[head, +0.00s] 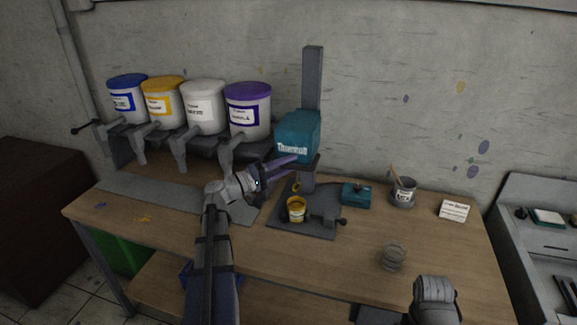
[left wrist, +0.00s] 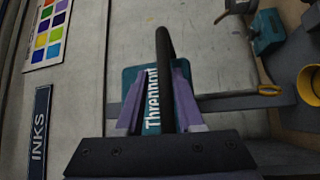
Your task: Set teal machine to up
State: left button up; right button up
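The teal machine (head: 298,136) stands at the back of the workbench on a grey post, with white lettering on its front. Its lettered teal face also fills the middle of the left wrist view (left wrist: 152,100). My left gripper (head: 290,165) is in front of the machine's lower part. In the left wrist view its two purple fingers (left wrist: 160,90) are apart. A dark curved lever (left wrist: 163,48) runs between them, with a visible gap beside it; contact cannot be told. My right gripper is out of view; only a grey part of my right arm shows.
A yellow cup (head: 296,211) sits on the grey base below the machine. A small teal box (head: 356,195) and a grey pot (head: 403,192) stand to its right, a clear cup (head: 393,257) nearer. Several ink buckets (head: 248,112) line the back left.

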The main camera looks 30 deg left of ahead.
pick_arm(q)
jog(key=shift+o, duration=0.8)
jog(key=shift+f, duration=0.1)
jog(key=b+v, duration=0.1)
jog(key=v, duration=0.6)
jog(key=shift+s+a, duration=0.3)
jog(key=shift+f, duration=0.1)
